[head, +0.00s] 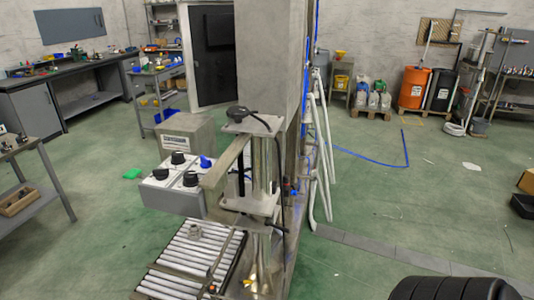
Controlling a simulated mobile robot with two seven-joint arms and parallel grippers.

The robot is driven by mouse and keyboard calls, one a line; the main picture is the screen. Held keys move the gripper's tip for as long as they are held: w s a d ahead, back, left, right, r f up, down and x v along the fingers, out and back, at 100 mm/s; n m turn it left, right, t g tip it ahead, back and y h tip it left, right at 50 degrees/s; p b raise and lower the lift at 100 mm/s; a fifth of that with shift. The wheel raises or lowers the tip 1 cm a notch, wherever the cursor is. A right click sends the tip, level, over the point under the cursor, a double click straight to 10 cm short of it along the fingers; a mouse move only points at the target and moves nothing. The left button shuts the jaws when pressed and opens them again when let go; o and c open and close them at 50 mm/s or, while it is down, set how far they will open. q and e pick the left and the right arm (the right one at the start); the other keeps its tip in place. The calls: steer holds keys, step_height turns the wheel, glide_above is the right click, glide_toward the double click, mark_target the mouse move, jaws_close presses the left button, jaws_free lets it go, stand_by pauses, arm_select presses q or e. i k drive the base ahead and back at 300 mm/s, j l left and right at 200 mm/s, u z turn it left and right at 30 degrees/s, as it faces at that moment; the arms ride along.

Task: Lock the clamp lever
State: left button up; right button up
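A steel fixture with an upright post (262,170) stands at the middle, in front of a concrete pillar. A black handle-like part (240,112) sits on its top plate. A long beige bar (222,165) slants down from the top toward the lower left. A thin rod (222,262) leans over the rollers below. I cannot tell which of these parts is the clamp lever, or whether it is locked. Neither of my grippers is in view.
A grey control box (172,195) with black knobs and a blue one stands left of the post. A metal fitting (195,232) lies on the roller conveyor (178,270). A black tyre-like object (455,288) is at the lower right. Green floor (400,210) is mostly clear on the right.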

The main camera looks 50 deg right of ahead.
mark_target(279, 228)
steer(key=z, duration=1.55)
steer(key=k+l, duration=0.05)
